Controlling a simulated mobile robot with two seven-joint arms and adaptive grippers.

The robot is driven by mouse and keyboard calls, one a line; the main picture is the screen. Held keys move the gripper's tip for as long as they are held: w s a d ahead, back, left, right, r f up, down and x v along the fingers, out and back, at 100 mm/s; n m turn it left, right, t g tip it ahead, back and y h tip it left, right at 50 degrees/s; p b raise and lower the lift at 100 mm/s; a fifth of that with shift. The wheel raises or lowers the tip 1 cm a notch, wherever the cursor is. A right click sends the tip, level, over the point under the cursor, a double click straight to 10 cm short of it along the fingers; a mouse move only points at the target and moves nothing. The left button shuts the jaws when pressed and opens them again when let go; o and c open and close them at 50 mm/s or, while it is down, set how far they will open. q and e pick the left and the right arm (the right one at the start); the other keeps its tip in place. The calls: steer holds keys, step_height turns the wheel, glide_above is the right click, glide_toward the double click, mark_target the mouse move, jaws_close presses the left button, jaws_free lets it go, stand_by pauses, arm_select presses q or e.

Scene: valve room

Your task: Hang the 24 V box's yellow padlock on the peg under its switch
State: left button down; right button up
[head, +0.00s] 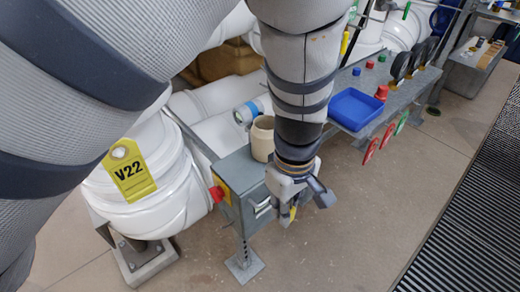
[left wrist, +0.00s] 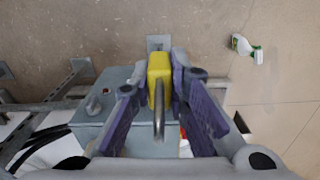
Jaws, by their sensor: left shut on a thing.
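My left gripper (head: 296,208) is shut on the yellow padlock (left wrist: 159,76), beside the front of a grey box on a stand (head: 228,170). In the left wrist view the padlock sits between the purple fingertips (left wrist: 173,82), its metal shackle pointing toward the camera. In the head view only a bit of yellow shows at the fingers. The box also shows in the left wrist view (left wrist: 118,82), below the padlock, with a switch-like knob (left wrist: 95,106) on it. The head view shows a light handle (head: 262,206) on its front. I cannot make out a peg. My right gripper is not in view.
A red button (head: 216,194) sticks out of the box's left side. A beige cup (head: 262,138) stands on the box. A yellow V22 tag (head: 129,171) hangs on white pipework. A bench with a blue tray (head: 356,108) stands behind right. Floor at right is clear.

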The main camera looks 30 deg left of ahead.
arm_select(q)
steer(key=shift+w+d+n, duration=0.1)
steer(key=shift+d+n, duration=0.05)
steer(key=shift+n, duration=0.15)
steer(key=b, duration=0.1)
glide_above(236, 177)
steer(key=d, duration=0.1)
steer(key=shift+s+f, duration=0.1)
steer(key=shift+s, duration=0.1)
steer(key=shift+w+a+f, duration=0.15)
steer(key=shift+w+a, duration=0.05)
steer(key=shift+a, duration=0.45)
steer(key=shift+f, duration=0.85)
steer(key=shift+d+f, duration=0.1)
steer(key=shift+f, duration=0.35)
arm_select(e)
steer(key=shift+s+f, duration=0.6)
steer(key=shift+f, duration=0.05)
arm_select(q)
steer(key=shift+f, duration=0.1)
